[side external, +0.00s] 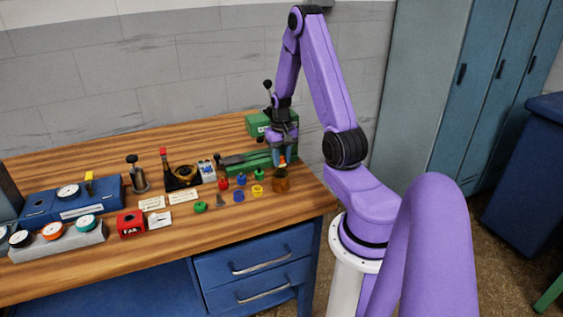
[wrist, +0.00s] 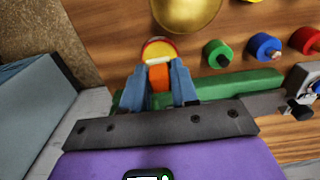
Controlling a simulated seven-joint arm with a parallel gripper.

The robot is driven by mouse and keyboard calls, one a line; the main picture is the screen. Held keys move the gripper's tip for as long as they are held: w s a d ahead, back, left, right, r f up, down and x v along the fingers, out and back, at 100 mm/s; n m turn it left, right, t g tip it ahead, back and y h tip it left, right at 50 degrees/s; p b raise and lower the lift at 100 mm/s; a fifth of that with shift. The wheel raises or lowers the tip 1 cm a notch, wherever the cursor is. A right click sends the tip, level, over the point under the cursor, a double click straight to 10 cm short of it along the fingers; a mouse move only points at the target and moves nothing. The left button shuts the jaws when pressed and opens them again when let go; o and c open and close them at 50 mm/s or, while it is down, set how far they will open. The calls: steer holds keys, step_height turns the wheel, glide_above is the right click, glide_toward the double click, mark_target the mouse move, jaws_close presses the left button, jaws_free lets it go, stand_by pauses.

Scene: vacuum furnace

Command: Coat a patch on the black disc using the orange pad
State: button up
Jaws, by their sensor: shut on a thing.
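My gripper (side external: 281,158) is at the right end of the bench, pointing down, above and just behind a brown-gold cup (side external: 281,182). Its blue fingers (wrist: 158,84) are shut on an orange piece (wrist: 159,77), which I take for the orange pad; its orange tip (side external: 282,162) also shows at the fingertips in the side view. A rounded yellow, white and red part shows just past the fingertips in the wrist view. A dark round piece with a gold middle (side external: 183,175) sits left of the gripper; I cannot tell if it is the black disc.
Small green, blue, yellow and red knobs (side external: 239,196) stand left of the cup. A green vise-like block (side external: 245,160) lies behind. A red box (side external: 130,223), white cards (side external: 153,203) and blue gauge units (side external: 75,195) fill the left. The bench front is mostly clear.

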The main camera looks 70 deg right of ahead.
mark_target(281, 156)
steer(key=shift+r, duration=2.3)
steer(key=shift+w+a, duration=0.1)
steer(key=shift+w+a, duration=0.2)
steer(key=shift+a, duration=0.05)
steer(key=w+a+n, duration=0.2)
steer(key=a+n, duration=0.1)
steer(key=a, duration=0.7)
steer(key=w+a+r+n, duration=0.1)
steer(key=a+n, duration=0.2)
steer(key=a, duration=0.7)
steer(key=w+a+n, duration=0.2)
steer(key=a+n, duration=0.1)
steer(key=a, duration=0.7)
steer(key=shift+w+a+r, duration=0.15)
steer(key=shift+w+a, duration=0.1)
steer(key=shift+w, duration=0.05)
